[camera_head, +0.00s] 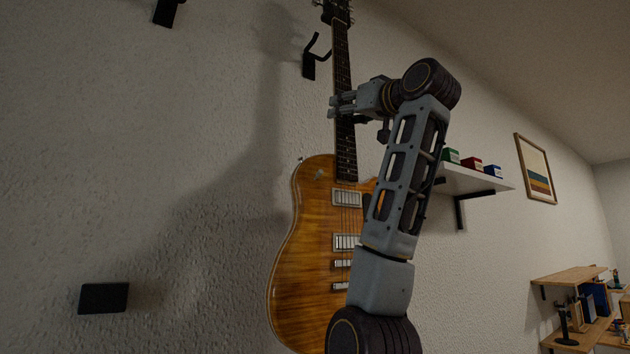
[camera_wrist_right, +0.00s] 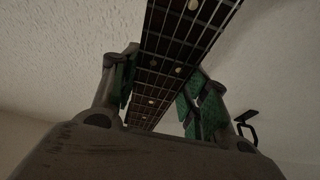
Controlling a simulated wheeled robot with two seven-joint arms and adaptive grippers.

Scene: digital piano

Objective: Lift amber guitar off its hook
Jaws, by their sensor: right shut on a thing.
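The amber guitar (camera_head: 304,230) hangs upright in front of the wall, its body low and its dark neck reaching the top of the head view. My right gripper (camera_head: 344,105) is shut on the neck, between headstock and body. In the right wrist view the fretboard (camera_wrist_right: 172,65) runs between the green-padded fingers of my right gripper (camera_wrist_right: 160,95). A black wall hook (camera_head: 309,64) shows clear of the neck, to its left and below the headstock. My right arm hides part of the guitar's right side. My left gripper is not in view.
Another black hook (camera_head: 167,12) is at the upper left, and a black block (camera_head: 103,298) is on the wall at the lower left. A white shelf (camera_head: 475,181) with small boxes, a framed picture (camera_head: 536,168) and wooden shelves (camera_head: 570,275) are at the right.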

